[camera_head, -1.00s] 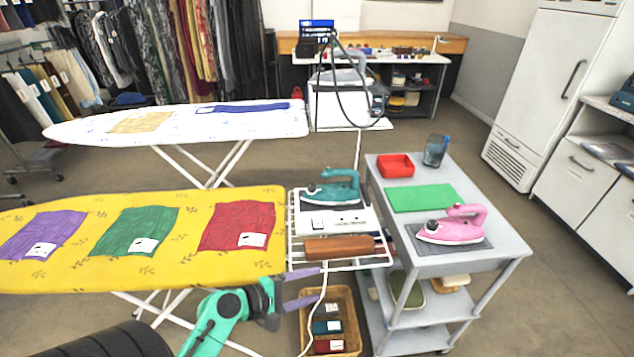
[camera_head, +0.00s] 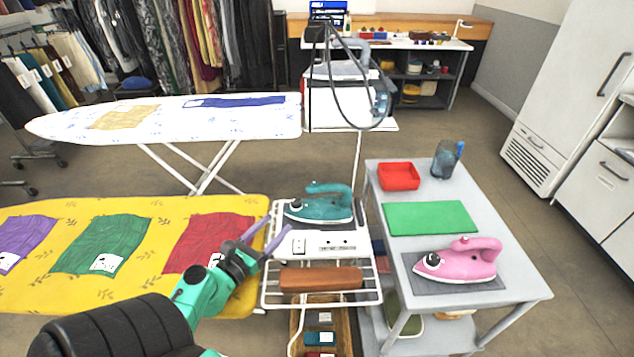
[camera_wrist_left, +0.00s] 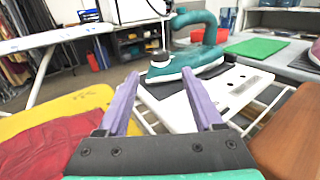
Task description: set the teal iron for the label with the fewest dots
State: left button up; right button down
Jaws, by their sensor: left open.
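The teal iron (camera_head: 320,204) rests flat on a dark pad on the white rack at the end of the yellow ironing board (camera_head: 30,290). It also shows in the left wrist view (camera_wrist_left: 188,62), ahead of the fingers. My left gripper (camera_head: 270,236) is open and empty, in front of the iron and to its left, apart from it. Purple, green (camera_head: 102,246) and red (camera_head: 212,240) cloths lie on the yellow board, each with a white label (camera_head: 104,262). The dots on the labels are too small to count. My right gripper is not seen.
A brown wooden block (camera_head: 320,279) lies on the rack's front wires. The grey cart (camera_head: 520,285) at the right holds a pink iron (camera_head: 462,262), a green mat (camera_head: 430,218), a red tray (camera_head: 398,177) and a blue cup (camera_head: 446,158). A white ironing board (camera_head: 60,125) stands behind.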

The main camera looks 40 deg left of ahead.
aim_at(296, 201)
pick_arm(q)
jog(key=w+p, duration=0.1)
jog(key=w, duration=0.1)
jog(key=w+r+p, duration=0.1)
jog(key=w, duration=0.2)
jog(key=shift+w+a+r, duration=0.15)
jog(key=shift+r, duration=0.05)
jog(key=w, duration=0.5)
jog(key=shift+a+f+p, duration=0.15)
jog(key=shift+f+p, duration=0.15)
jog(key=shift+p, duration=0.05)
jog(key=w, duration=0.3)
jog(key=shift+a+f, duration=0.1)
jog(key=shift+f, duration=0.05)
jog(key=shift+w, duration=0.1)
jog(key=shift+c, duration=0.6)
grip_shut()
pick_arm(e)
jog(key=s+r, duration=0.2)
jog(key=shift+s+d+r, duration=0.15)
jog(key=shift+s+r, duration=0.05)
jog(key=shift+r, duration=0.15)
